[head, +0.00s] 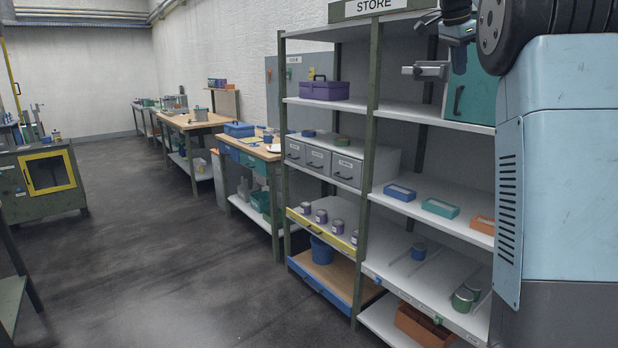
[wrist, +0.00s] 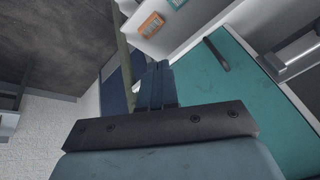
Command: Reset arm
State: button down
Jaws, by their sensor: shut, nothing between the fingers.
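My gripper (wrist: 159,72) is shut and empty in the wrist view, its two dark fingers together at the middle of the picture. A teal case (head: 470,101) stands on the upper shelf just right of and behind the gripper. The teal case (wrist: 236,82) also fills the right of the wrist view. Whether the gripper touches it I cannot tell.
The store shelf (head: 371,108) stands close ahead, with a purple toolbox (head: 325,89), grey drawers (head: 331,160) and small trays. An orange tray (wrist: 151,25) shows in the wrist view. Workbenches (head: 197,122) line the wall beyond.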

jog(key=s+a+f+n+t+y, duration=0.1)
jog(key=s+a+f+n, duration=0.4)
jog(key=s, duration=0.8)
jog(key=s+a+f+n+y, duration=0.1)
jog(key=s+a+f+n, duration=0.4)
jog(key=s+f, duration=0.7)
jog(key=s+a+f+n+t+y, duration=0.1)
jog(key=s+a+f+n, duration=0.4)
jog(key=s+f, duration=0.4)
jog(key=s+n, duration=0.1)
jog(key=s, duration=0.4)
jog(key=shift+f+n+t+y, duration=0.25)
jog(key=shift+n+t+y, duration=0.05)
jog(key=shift+n+y, duration=0.1)
